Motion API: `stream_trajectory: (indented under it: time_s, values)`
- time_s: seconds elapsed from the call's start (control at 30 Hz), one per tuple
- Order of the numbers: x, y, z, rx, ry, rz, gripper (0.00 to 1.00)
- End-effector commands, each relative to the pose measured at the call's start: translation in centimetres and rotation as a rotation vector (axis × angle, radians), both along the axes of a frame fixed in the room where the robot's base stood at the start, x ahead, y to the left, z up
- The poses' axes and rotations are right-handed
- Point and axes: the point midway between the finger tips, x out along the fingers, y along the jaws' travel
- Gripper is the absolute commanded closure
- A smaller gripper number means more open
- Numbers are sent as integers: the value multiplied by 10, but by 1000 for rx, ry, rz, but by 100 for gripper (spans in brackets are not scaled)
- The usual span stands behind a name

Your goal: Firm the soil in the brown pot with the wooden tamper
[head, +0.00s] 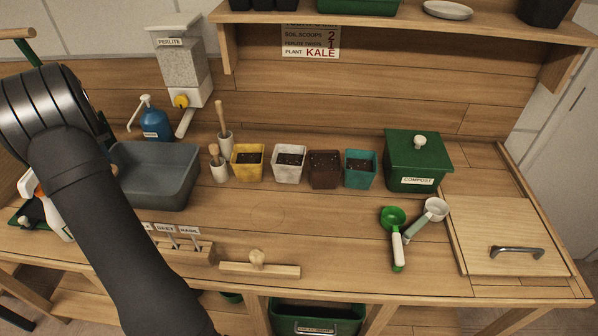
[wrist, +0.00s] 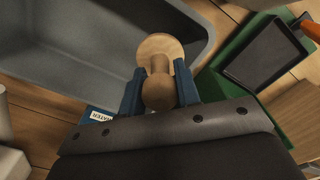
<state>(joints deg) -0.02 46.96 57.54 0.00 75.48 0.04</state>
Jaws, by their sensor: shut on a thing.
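The brown pot (head: 324,178) stands upright in the row of pots in the head view, between the white pot and the teal pot, with dark soil inside. The wooden tamper (wrist: 161,48) is in the wrist view, with a round disc and a rounded handle. My gripper (wrist: 159,84) is shut on its handle, one blue finger on each side. In the head view my arm covers the left side, and neither the gripper fingers nor the held tamper can be seen there.
Yellow (head: 247,170), white (head: 288,174) and teal (head: 360,178) pots flank the brown one. White cups with wooden-handled tools (head: 219,172) and a grey tub (head: 160,190) stand left. The green compost bin (head: 415,170) is right, scoops (head: 396,245) in front.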

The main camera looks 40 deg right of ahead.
Motion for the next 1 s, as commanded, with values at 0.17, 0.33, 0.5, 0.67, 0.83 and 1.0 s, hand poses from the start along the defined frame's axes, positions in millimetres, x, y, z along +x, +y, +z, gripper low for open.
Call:
stream_trajectory:
  time_s: [0.17,0.33,0.5,0.67,0.83,1.0]
  values:
    - [0,0,0,0,0,0,88]
    - [0,0,0,0,0,0,88]
    - [0,0,0,0,0,0,88]
    - [0,0,0,0,0,0,88]
    - [-3,-14,5,0,-1,-16,88]
    - [-13,-57,21,0,-2,-72,88]
